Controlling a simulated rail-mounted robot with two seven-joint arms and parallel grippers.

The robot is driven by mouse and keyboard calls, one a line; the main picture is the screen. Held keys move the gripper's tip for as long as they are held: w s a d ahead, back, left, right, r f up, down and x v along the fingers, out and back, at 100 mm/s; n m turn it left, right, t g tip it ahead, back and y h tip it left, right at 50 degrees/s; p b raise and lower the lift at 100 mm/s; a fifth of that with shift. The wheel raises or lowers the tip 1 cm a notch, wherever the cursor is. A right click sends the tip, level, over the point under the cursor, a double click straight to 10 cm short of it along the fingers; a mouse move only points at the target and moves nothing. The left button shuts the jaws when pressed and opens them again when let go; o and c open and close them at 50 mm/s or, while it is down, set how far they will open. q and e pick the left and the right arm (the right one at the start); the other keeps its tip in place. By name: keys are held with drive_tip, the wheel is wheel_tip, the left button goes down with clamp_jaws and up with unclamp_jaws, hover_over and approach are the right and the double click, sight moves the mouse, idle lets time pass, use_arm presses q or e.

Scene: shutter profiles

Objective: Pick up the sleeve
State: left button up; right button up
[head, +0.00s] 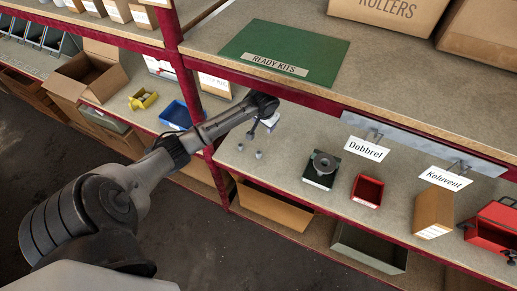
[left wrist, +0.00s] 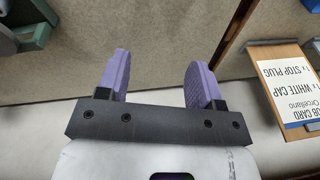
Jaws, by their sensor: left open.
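My left gripper (left wrist: 157,75) is open in the left wrist view, with its two purple finger pads apart and only bare shelf surface between them. In the head view my left arm reaches from the left over the middle shelf, and the gripper end (head: 253,132) is small and partly hidden by the arm. My right gripper is not in view.
A job card (left wrist: 287,90) lies right of the gripper in the wrist view. A red shelf edge (head: 300,95) runs above.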

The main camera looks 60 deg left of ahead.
sight(259, 152)
use_arm(q)
drive_tip(key=f+n, duration=0.2)
drive_tip(key=f, duration=0.2)
drive_tip(key=s+f+n+g+h+b, duration=0.1)
drive_tip(key=f+n, duration=0.1)
drive_tip(key=f, duration=0.2)
drive_tip(key=s+f+n+h, duration=0.1)
drive_tip(key=f+n, duration=0.2)
drive_tip(key=f, duration=0.1)
drive_tip(key=shift+s+d+f+g, duration=0.15)
drive_tip(key=shift+d+f+g, duration=0.2)
drive_tip(key=shift+g, duration=0.05)
drive_tip(key=f, duration=0.2)
drive_tip(key=f+b, duration=0.1)
drive_tip(key=f, duration=0.1)
drive_tip(key=shift+s+a+f, duration=0.15)
drive_tip(key=shift+s, duration=0.05)
drive_tip(key=shift+f, duration=0.45)
drive_tip(key=c, duration=0.9)
drive_tip(key=shift+c, duration=0.3)
drive_tip(key=shift+r, duration=0.1)
